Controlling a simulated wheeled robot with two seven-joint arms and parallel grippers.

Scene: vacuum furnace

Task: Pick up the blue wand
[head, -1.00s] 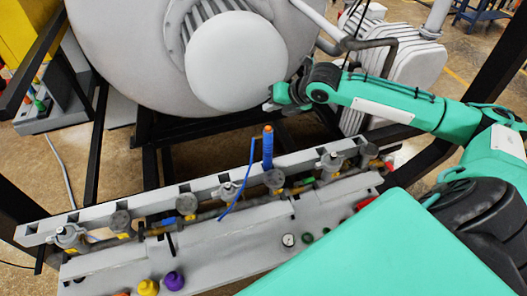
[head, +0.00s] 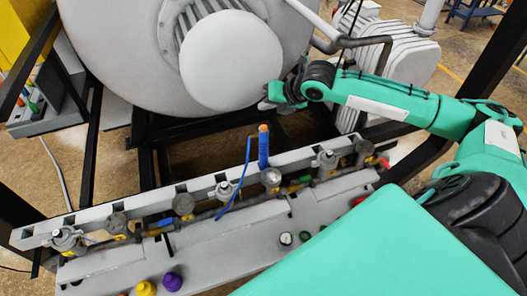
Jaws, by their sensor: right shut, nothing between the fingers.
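The blue wand (head: 263,148) stands upright on the grey manifold rail in the middle of the head view. It has an orange-brown tip, and a thin blue hose curves down from it on the left. My right gripper (head: 265,104) is above the wand, in front of the round furnace door. It is shut, small in the picture and apart from the wand. My left gripper is not in view.
The grey rail (head: 100,212) carries several valves and knobs on both sides of the wand. Below it, a panel (head: 215,245) has a gauge (head: 286,239), a purple knob (head: 172,281) and a yellow knob (head: 146,288). The furnace door (head: 231,60) is close behind my gripper.

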